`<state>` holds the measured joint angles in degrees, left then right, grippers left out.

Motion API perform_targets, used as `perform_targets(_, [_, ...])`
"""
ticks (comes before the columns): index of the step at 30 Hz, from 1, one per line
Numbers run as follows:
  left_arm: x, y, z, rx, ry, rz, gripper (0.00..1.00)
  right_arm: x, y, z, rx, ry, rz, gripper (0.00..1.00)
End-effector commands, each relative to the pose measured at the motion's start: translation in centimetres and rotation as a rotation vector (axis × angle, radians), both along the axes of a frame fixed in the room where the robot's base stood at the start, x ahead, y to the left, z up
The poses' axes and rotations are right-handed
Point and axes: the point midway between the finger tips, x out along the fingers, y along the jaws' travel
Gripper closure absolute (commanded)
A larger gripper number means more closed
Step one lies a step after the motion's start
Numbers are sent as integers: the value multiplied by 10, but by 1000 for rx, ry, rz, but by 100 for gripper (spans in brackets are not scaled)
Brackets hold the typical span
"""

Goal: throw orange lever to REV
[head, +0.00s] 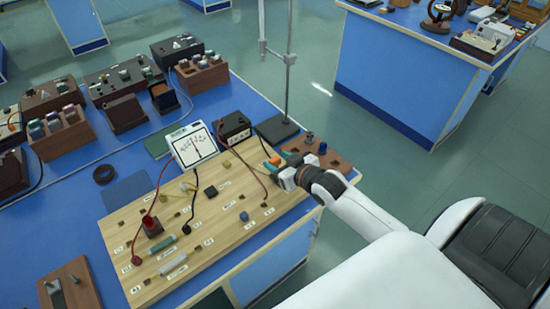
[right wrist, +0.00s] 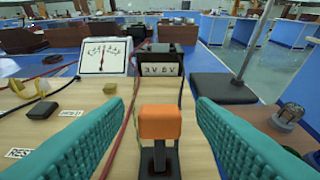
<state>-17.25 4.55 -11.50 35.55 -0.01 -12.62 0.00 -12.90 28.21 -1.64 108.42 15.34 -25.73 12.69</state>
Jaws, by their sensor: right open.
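The orange lever (head: 275,161) has a block-shaped orange handle on a dark stem and stands at the right end of the wooden board (head: 215,224). In the right wrist view the orange lever (right wrist: 159,122) is centred between the teal fingers of my right gripper (right wrist: 160,108). The fingers are spread, with a visible gap on each side of the handle. In the head view my right gripper (head: 281,165) reaches the lever from the lower right. No REV label can be read. My left gripper is out of view.
A stand with a metal rod (head: 289,80) rises beyond the lever. A brown block with knobs (head: 334,164) lies to the right. Red and black leads cross the board.

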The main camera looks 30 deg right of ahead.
Motion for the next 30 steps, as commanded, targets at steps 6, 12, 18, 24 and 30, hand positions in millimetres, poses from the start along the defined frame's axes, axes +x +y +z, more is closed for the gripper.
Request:
perform_targets(6, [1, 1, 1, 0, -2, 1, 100, 18, 1, -8, 0, 0, 0, 49])
perform_targets(12, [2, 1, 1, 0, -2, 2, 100, 21, 2, -9, -1, 0, 0, 49])
perform_targets(18, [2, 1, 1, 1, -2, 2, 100, 21, 2, -9, -1, 0, 0, 62])
perform_targets(24, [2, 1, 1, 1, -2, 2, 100, 20, 2, -9, 0, 1, 0, 94])
perform_targets(30, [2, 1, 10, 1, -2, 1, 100, 22, 2, -6, -2, 23, 0, 94])
